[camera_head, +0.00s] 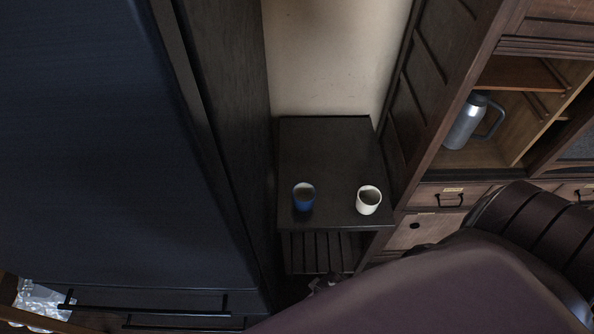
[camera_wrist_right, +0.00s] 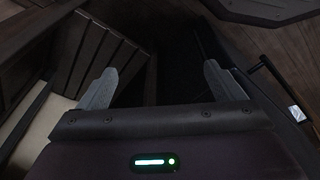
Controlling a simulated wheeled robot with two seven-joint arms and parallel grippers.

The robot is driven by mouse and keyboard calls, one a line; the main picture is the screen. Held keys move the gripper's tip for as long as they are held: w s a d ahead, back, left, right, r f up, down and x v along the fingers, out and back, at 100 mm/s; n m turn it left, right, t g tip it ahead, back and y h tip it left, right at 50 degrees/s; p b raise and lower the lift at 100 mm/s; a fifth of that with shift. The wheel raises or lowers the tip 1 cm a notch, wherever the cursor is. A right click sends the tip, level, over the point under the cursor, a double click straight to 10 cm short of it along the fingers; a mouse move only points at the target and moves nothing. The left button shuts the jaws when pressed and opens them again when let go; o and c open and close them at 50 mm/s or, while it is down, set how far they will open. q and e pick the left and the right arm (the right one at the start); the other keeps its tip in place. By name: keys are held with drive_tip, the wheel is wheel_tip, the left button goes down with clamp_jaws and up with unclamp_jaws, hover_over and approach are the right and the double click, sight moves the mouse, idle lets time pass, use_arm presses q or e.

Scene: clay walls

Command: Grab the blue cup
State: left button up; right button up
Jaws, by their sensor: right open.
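The blue cup (camera_head: 304,198) stands upright on the left part of a small dark side table (camera_head: 325,145) in the head view. A white cup (camera_head: 368,201) stands to its right, apart from it. My right arm comes in from the lower right and its gripper is mostly hidden by the arm there, low in front of the table. In the right wrist view my right gripper (camera_wrist_right: 155,85) is open and empty, its two grey fingers wide apart. The blue cup does not show in the right wrist view. My left gripper is in neither view.
A tall dark cabinet (camera_head: 100,130) closes in the table's left side. A wooden cabinet (camera_head: 430,100) stands on the right, with a grey jug (camera_head: 464,124) on its shelf. The table's slatted lower part (camera_head: 318,252) is below the top. A black handle (camera_wrist_right: 285,85) shows in the right wrist view.

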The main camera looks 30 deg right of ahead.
drive_tip(key=w+r+m+t+p, duration=0.1)
drive_tip(key=w+r, duration=0.3)
drive_tip(key=r, duration=0.6)
drive_tip(key=w+r+t, duration=0.1)
drive_tip(key=w+r, duration=0.3)
drive_tip(key=r, duration=0.6)
drive_tip(key=w+r+m+p, duration=0.1)
drive_tip(key=w+r, duration=0.4)
drive_tip(key=r, duration=0.5)
drive_tip(key=m+t+h, duration=0.2)
drive_tip(key=m+h, duration=0.2)
drive_tip(key=m, duration=0.2)
approach(304, 195)
drive_tip(key=b+x, duration=0.1)
drive_tip(key=x, duration=0.6)
drive_tip(key=shift+f, duration=0.25)
drive_tip(key=shift+c, duration=0.5)
drive_tip(key=c, duration=1)
drive_tip(key=shift+r, duration=0.2)
